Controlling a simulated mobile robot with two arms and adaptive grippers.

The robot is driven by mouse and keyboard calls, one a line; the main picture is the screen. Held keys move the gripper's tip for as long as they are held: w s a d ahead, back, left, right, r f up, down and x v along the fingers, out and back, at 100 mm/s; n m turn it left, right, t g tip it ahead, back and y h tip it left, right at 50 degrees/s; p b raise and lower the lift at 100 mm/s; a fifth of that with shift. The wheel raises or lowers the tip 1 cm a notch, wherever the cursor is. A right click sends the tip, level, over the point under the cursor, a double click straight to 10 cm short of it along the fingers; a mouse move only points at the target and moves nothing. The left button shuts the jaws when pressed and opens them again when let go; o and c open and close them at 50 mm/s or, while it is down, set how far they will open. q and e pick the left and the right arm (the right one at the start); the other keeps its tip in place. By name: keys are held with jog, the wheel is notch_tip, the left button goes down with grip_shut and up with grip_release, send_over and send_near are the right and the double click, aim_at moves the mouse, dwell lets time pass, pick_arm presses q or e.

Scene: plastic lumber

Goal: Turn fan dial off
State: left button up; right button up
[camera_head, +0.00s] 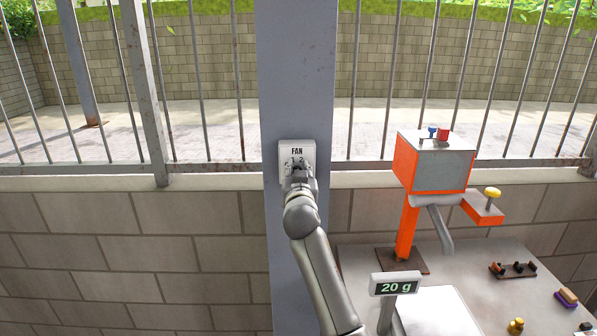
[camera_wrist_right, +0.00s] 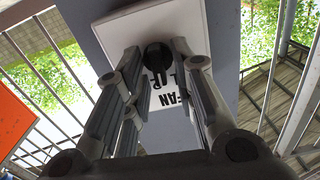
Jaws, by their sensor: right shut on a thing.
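The fan control is a white plate marked "FAN" (camera_head: 297,150) on the front of a grey post (camera_head: 297,80) in the head view. In the right wrist view the plate (camera_wrist_right: 128,30) shows upside down, with a round black dial (camera_wrist_right: 157,55) on it. My right gripper (camera_head: 299,170) is at the plate and covers the dial in the head view. In the wrist view its two fingers (camera_wrist_right: 157,58) stand on either side of the dial and are shut on it. The dial's pointer setting cannot be read. My left gripper is not in view.
Right of the post is a workbench (camera_head: 470,270) with an orange and grey machine (camera_head: 435,165), a scale display reading "20 g" (camera_head: 395,287) and several small parts. Metal railings and a block wall (camera_head: 130,250) flank the post.

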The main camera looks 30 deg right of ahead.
jog(key=n+p, duration=0.1)
jog(key=n, duration=0.3)
jog(key=n+p, duration=0.1)
jog(key=n, duration=0.3)
jog(key=n+p, duration=0.2)
jog(key=n, duration=0.2)
jog(key=shift+w+a+f+n, duration=0.15)
jog(key=shift+w+a+n, duration=0.1)
jog(key=shift+a+n, duration=0.15)
dwell(0.3)
jog(key=o, duration=0.7)
jog(key=shift+c, duration=0.2)
jog(key=shift+s+a+f, duration=0.1)
jog(key=v, duration=1.1)
jog(key=shift+s+a, duration=0.3)
jog(key=shift+f, duration=0.15)
